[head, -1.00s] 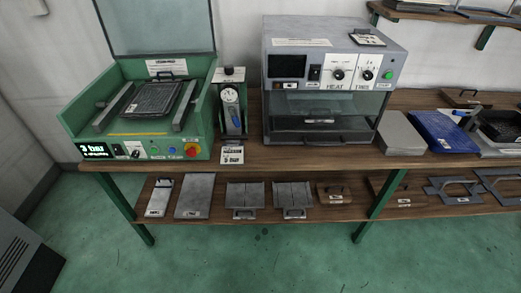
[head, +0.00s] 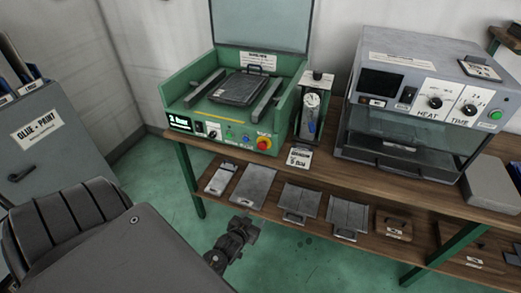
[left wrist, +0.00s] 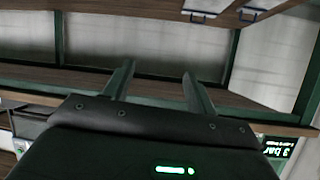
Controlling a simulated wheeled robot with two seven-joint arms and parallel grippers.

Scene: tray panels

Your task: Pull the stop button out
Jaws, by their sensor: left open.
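The stop button (head: 264,143) is a red knob on a yellow plate, at the right end of the front panel of the green machine (head: 180,93). It stands out from the panel and nothing touches it. My left gripper (head: 243,230) is in front of the bench, below and slightly left of the button, well apart from it. Its two fingers are spread and empty in the left wrist view (left wrist: 157,78). The button is not seen in the left wrist view; the panel's lit display (left wrist: 278,147) shows at its right edge. My right gripper is not in view.
A pressure regulator (head: 311,110) stands right of the green machine, with a grey heater box (head: 410,75) beyond it. Metal plates (head: 253,186) lie on the lower shelf near my left gripper. A grey cabinet (head: 40,140) stands at the left. Green floor is open before the bench.

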